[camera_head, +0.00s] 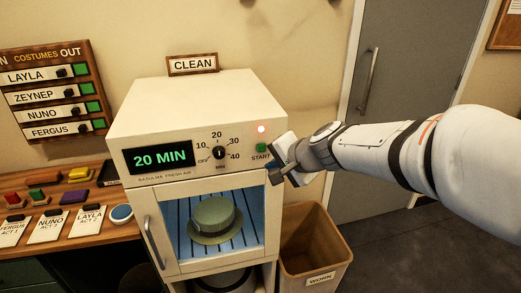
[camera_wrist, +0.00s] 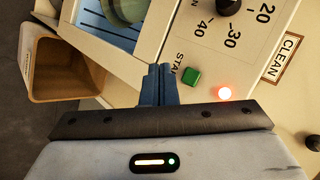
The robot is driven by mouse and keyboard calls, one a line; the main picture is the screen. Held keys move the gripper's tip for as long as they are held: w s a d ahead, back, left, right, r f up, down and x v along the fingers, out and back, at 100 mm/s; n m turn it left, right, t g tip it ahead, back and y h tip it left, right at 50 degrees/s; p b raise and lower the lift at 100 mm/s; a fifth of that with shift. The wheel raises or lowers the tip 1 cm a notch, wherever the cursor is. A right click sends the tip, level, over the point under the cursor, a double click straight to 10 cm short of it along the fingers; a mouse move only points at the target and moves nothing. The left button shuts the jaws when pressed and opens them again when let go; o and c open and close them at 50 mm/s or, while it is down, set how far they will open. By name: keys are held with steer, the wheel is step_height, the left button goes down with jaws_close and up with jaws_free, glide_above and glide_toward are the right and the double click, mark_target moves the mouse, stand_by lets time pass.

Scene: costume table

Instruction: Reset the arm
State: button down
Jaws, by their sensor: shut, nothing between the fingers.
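My gripper (camera_wrist: 159,84) is shut and empty. In the wrist view its two dark blue fingers meet just beside the green START button (camera_wrist: 190,76); I cannot tell whether they touch the panel. In the head view my gripper (camera_head: 272,172) is at the right front edge of the cream machine (camera_head: 200,105), close to the START button (camera_head: 262,148). My white arm reaches in from the right. A red light (camera_head: 261,129) glows above the button, and it also shows in the wrist view (camera_wrist: 225,93). The display (camera_head: 160,158) reads 20 MIN.
A green hat (camera_head: 214,217) sits inside the machine behind its window. A brown WORN bin (camera_head: 318,270) stands to the right, below my arm. A wooden table (camera_head: 70,245) with cards and coloured blocks is at left. A grey door (camera_head: 400,80) is behind my arm.

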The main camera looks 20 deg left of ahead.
stand_by(0.3)
steer(key=s+d+f+n+g+h, duration=0.1)
steer(key=s+d+f+h, duration=0.1)
steer(key=s+d, duration=0.4)
steer(key=s+d+f+n+g+h, duration=0.1)
steer(key=s+d, duration=0.5)
steer(key=d, duration=0.7)
steer(key=s+d+f+n+g+h, duration=0.1)
steer(key=s+d+h, duration=0.4)
steer(key=d, duration=0.5)
step_height(320, 180, down, 2)
steer(key=shift+s+f+n, duration=0.1)
steer(key=shift+s+n, duration=0.6)
steer(key=shift+n, duration=0.2)
steer(key=shift+a, duration=0.1)
